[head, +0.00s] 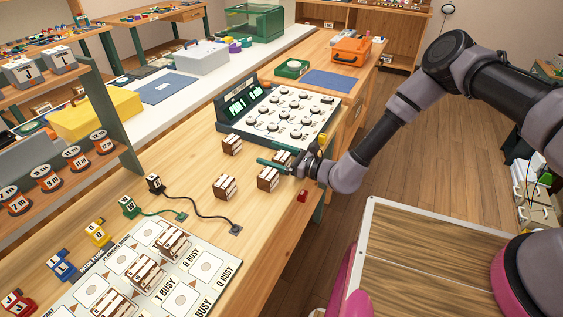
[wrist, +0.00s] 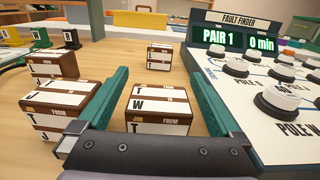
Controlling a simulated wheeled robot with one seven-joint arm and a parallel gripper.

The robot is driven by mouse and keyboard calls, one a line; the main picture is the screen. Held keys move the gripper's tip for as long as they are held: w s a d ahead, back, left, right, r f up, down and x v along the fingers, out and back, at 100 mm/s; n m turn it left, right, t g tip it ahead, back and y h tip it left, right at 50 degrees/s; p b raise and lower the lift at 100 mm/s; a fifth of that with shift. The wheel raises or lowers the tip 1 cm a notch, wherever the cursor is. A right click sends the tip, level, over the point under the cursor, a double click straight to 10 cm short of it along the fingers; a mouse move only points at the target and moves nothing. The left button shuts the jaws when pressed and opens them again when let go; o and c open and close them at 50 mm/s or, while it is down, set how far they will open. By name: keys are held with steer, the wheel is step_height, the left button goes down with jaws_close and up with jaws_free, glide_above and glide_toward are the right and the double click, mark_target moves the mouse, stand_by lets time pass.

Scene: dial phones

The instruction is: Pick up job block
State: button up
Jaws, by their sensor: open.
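Brown-and-white job blocks stand on the wooden table. One job block (wrist: 158,108), lettered T and W, sits between the spread green fingers of my gripper (wrist: 157,84) in the wrist view, with gaps at both sides. In the head view my gripper (head: 277,163) reaches in from the right, and this block (head: 283,156) shows partly behind a finger. A second block (head: 268,179) stands just outside the near finger; it also shows at left in the wrist view (wrist: 62,108). Two more blocks stand farther off, one (head: 224,187) at left and one (head: 232,144) straight ahead.
The Fault Finder panel (head: 280,112) with knobs stands close to the right of my gripper in the wrist view; its display reads PAIR 1, 0 min. A white board (head: 206,268) holding several blocks lies at the near left. A black cable (head: 200,215) crosses the table.

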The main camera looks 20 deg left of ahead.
steer(key=c, duration=1.4)
steer(key=shift+c, duration=0.2)
steer(key=shift+r, duration=0.15)
